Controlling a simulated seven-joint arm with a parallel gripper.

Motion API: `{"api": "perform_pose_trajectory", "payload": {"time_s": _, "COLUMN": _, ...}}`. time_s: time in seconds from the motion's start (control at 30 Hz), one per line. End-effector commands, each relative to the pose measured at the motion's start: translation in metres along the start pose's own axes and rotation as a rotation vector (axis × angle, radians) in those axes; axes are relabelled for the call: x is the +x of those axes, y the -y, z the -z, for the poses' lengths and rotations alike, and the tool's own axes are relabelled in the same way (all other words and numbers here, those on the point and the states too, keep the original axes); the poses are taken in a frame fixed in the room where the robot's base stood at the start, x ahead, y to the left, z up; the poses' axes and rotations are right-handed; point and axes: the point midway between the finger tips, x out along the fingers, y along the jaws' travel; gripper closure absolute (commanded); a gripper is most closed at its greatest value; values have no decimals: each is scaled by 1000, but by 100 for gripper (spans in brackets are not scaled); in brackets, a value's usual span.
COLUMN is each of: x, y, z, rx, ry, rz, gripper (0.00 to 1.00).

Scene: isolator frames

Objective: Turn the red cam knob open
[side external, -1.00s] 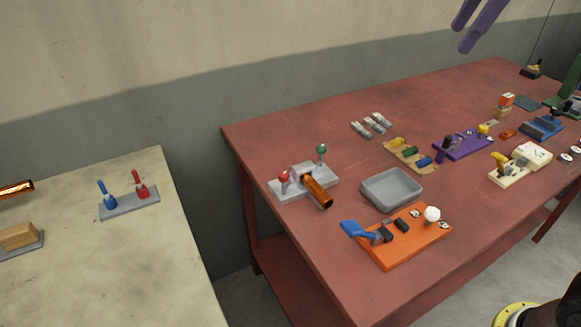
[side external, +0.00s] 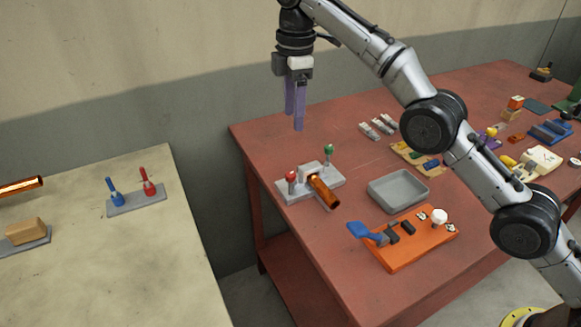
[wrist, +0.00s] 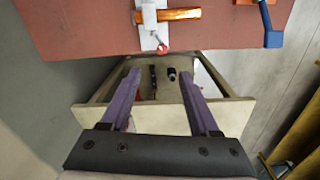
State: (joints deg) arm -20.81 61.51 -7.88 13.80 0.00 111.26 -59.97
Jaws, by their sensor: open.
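A round red knob (side external: 291,176) stands at the left end of a grey plate (side external: 292,196) on the red table. A green knob (side external: 329,149) stands at the plate's other end. A copper-coloured cylinder (side external: 324,192) lies by a grey block between them. The red knob (wrist: 162,49) is also at the top of the wrist view, beyond the fingertips. My gripper (side external: 294,118) has purple fingers pointing down. It is open and empty, in the air above the table's left end, apart from the knob. In the wrist view my gripper (wrist: 160,74) has its fingers spread wide.
A grey tray (side external: 397,190) and an orange board (side external: 408,258) with a blue handle stand right of the plate. Several fixtures lie farther right. A pale table (side external: 160,260) at left bears a red handle (side external: 147,182) and a blue one. A gap separates the tables.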

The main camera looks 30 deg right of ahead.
Motion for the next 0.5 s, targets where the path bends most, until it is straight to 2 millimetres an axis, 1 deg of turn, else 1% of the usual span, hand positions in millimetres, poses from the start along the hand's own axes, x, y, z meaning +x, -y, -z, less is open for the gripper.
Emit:
{"api": "perform_pose_trajectory", "payload": {"time_s": 0.03, "x": 8, "y": 1, "z": 3, "rx": -5, "ry": 7, "rz": 12, "gripper": 38}}
{"api": "perform_pose_trajectory", "payload": {"time_s": 0.1, "x": 14, "y": 2, "z": 6, "rx": -10, "ry": 12, "rz": 21, "gripper": 38}}
{"api": "perform_pose_trajectory", "payload": {"time_s": 0.27, "x": 16, "y": 2, "z": 8, "rx": -13, "ry": 11, "rz": 20, "gripper": 38}}
{"api": "perform_pose_trajectory", "payload": {"time_s": 0.5, "x": 26, "y": 1, "z": 8, "rx": -12, "ry": 12, "rz": 22, "gripper": 38}}
